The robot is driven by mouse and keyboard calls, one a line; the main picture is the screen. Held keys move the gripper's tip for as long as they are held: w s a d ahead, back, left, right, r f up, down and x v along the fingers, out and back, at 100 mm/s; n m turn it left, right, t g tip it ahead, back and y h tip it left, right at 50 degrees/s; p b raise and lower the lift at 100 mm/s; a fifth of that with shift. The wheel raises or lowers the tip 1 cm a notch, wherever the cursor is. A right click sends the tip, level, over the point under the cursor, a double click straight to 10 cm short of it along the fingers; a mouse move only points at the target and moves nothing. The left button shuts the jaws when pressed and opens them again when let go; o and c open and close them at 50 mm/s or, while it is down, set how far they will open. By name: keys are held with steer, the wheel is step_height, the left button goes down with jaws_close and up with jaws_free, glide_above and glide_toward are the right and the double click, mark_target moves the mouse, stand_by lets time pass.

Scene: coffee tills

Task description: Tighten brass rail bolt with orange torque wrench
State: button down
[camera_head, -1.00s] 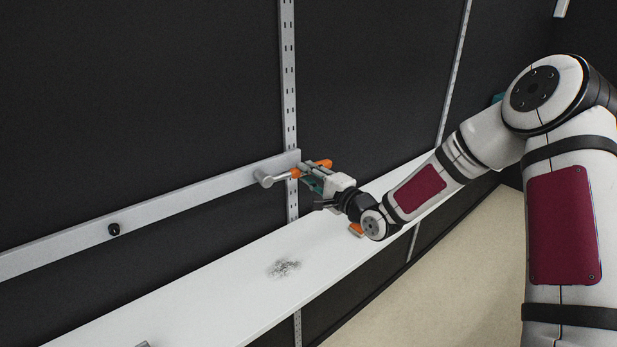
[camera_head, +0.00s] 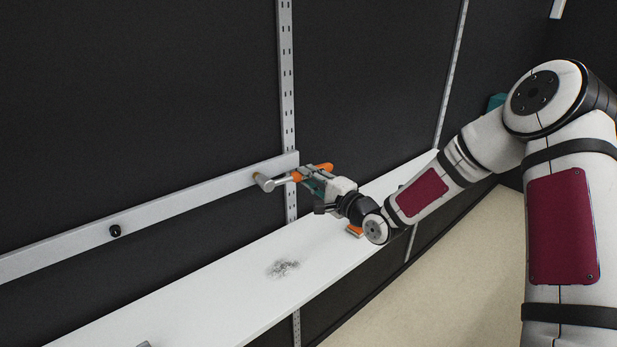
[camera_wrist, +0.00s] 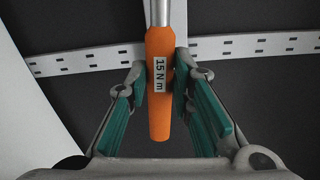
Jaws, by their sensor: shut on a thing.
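The torque wrench (camera_head: 297,176) has an orange handle and a grey metal shaft and head. My gripper (camera_head: 312,178) is shut on its handle and holds it in front of the grey rail (camera_head: 190,199), near the rail's right end. In the wrist view the handle (camera_wrist: 160,105), marked "15 Nm", lies between the teal pads of my gripper (camera_wrist: 161,68). A small brass-coloured bolt (camera_head: 257,175) shows at the wrench head's upper left. The head overlaps it in the picture; whether it is seated on the bolt I cannot tell.
A white shelf (camera_head: 200,290) runs below the rail with a grey scribble-like patch (camera_head: 282,268) on it. An orange-and-grey item (camera_head: 354,230) lies on the shelf beside my wrist. A black knob (camera_head: 115,230) sits on the rail further left. A slotted upright (camera_head: 287,80) stands behind.

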steer(key=shift+s+d, duration=0.1)
stand_by(0.3)
steer(key=p+v, duration=0.2)
steer(key=v, duration=0.2)
steer(key=shift+s+d, duration=0.25)
steer(key=shift+s, duration=0.1)
